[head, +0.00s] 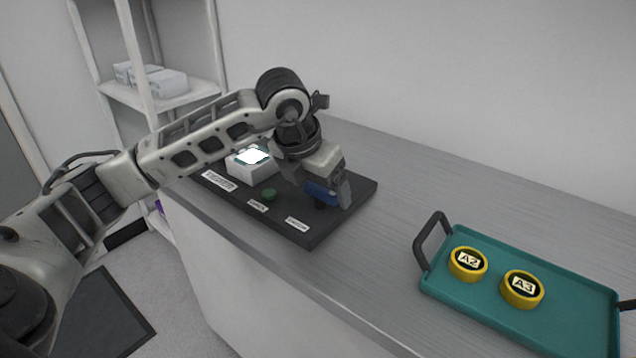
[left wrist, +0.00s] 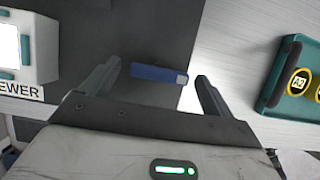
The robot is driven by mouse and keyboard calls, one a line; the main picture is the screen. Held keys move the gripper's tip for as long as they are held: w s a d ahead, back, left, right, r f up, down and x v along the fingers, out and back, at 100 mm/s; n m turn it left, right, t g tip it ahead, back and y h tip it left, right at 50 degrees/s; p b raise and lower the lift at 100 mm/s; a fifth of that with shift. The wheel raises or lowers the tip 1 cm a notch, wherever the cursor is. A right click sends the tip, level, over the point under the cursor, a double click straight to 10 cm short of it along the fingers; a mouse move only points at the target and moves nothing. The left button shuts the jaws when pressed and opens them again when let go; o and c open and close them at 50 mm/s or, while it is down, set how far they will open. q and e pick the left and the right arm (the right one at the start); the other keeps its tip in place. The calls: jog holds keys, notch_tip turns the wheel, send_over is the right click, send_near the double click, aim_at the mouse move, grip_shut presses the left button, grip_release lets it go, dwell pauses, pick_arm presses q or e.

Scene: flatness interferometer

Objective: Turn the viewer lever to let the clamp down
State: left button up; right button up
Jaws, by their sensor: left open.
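The viewer lever is a blue bar (head: 320,193) at the right end of the dark base plate (head: 312,236). My left gripper (head: 336,192) is down at the lever, and its body hides part of it in the head view. In the left wrist view the blue lever (left wrist: 159,74) with a pale end lies between the two open fingers of my left gripper (left wrist: 157,85), with a gap visible at the right finger. I cannot tell whether the left finger touches it. The clamp cannot be made out. My right gripper is not in view.
A white viewer box (head: 251,167) with a lit top and a green button (head: 269,194) are on the plate. A teal tray (head: 560,310) with yellow pucks A2 (head: 468,264) and A3 (head: 521,289) stands at right. The grey counter (head: 400,190) between is clear.

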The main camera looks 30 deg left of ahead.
pick_arm(q)
jog(key=c, duration=1)
